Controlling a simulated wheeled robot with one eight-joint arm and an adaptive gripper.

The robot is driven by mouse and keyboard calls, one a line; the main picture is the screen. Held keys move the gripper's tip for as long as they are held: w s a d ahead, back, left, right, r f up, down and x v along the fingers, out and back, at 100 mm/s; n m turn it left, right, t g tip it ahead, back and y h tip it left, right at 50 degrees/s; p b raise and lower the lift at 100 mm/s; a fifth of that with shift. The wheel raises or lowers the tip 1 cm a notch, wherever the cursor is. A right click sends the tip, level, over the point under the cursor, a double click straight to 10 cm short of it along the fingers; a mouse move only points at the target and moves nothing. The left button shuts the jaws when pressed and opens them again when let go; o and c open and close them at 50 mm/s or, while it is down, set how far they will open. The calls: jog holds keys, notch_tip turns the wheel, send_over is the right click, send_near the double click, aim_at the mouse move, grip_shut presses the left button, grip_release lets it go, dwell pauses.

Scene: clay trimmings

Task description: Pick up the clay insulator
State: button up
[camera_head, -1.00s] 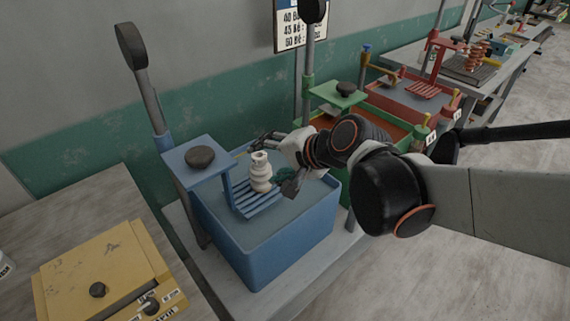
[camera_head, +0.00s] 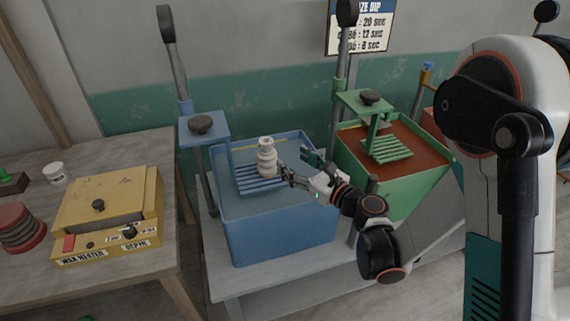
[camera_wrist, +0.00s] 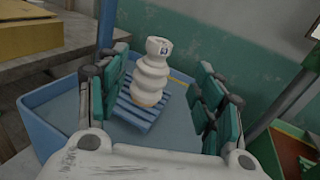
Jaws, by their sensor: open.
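The clay insulator (camera_head: 266,157) is a pale, ribbed, stacked piece standing upright on a blue slatted rack (camera_head: 250,185) over the blue tub (camera_head: 285,232). In the wrist view the insulator (camera_wrist: 153,72) stands ahead of my gripper, between the lines of its two fingers, with a small dark mark near its top. My gripper (camera_head: 296,167) is at the right of the insulator, over the tub. Its teal-padded fingers (camera_wrist: 158,100) are spread wide, with nothing held between them.
A green dip stand with a slatted rack over a brown-filled green tub (camera_head: 395,190) stands to the right. A blue platform with a dark knob (camera_head: 201,124) overhangs the blue tub's left side. A yellow wax heater (camera_head: 108,205) sits on the left table.

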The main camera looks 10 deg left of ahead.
aim_at(271, 148)
jog(key=shift+m, duration=0.3)
jog(key=x, duration=0.2)
jog(key=p+x, duration=0.1)
jog(key=x, duration=0.5)
jog(key=shift+f, duration=0.25)
jog(key=x, duration=0.3)
jog(key=b+x, duration=0.1)
jog(key=shift+w+a+f, duration=0.15)
jog(key=shift+a+f, duration=0.15)
jog(key=shift+w+a+r, duration=0.1)
jog(key=shift+w+a, duration=0.15)
jog(key=shift+a, duration=0.05)
grip_shut()
